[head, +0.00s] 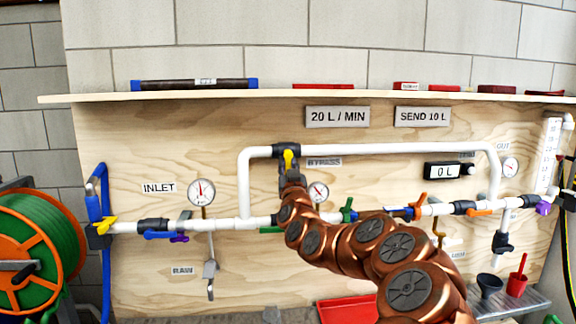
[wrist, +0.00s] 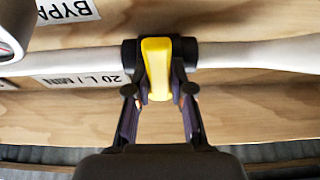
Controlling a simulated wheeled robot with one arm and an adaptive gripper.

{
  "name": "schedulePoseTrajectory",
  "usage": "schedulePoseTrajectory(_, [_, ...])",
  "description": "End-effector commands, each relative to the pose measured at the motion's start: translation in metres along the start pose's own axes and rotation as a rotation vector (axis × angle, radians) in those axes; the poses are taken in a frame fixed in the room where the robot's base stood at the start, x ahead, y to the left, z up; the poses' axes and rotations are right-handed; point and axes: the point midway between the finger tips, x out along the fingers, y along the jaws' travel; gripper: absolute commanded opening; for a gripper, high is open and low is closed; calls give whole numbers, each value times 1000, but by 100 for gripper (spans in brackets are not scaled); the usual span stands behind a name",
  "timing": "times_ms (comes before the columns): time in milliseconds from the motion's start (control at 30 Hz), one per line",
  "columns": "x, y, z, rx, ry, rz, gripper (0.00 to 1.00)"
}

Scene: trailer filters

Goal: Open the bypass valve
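The bypass valve is a dark fitting on the upper white pipe, with a yellow handle (head: 289,160). In the head view the handle hangs down, crosswise to the pipe. In the wrist view the yellow handle (wrist: 157,68) also lies across the pipe. My gripper (wrist: 158,92) has one finger on each side of the handle's free end, with small gaps visible between fingers and handle. In the head view my gripper (head: 291,181) is at the valve, partly hidden by my arm. The BYPASS label (head: 324,162) is right of the valve.
The lower pipe carries other valves, including a blue handle (head: 160,235), a green handle (head: 347,210) and an orange handle (head: 419,206). A round gauge (head: 318,192) sits close to my gripper on the right. A shelf (head: 270,95) runs above the board.

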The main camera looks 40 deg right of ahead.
Motion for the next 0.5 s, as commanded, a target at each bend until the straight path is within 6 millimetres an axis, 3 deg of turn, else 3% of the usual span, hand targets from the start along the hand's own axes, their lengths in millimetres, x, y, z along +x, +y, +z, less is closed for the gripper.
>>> schedulePoseTrajectory(167, [0,0,0,0,0,0,0])
schedulePoseTrajectory(500, [0,0,0,0,0,0,0])
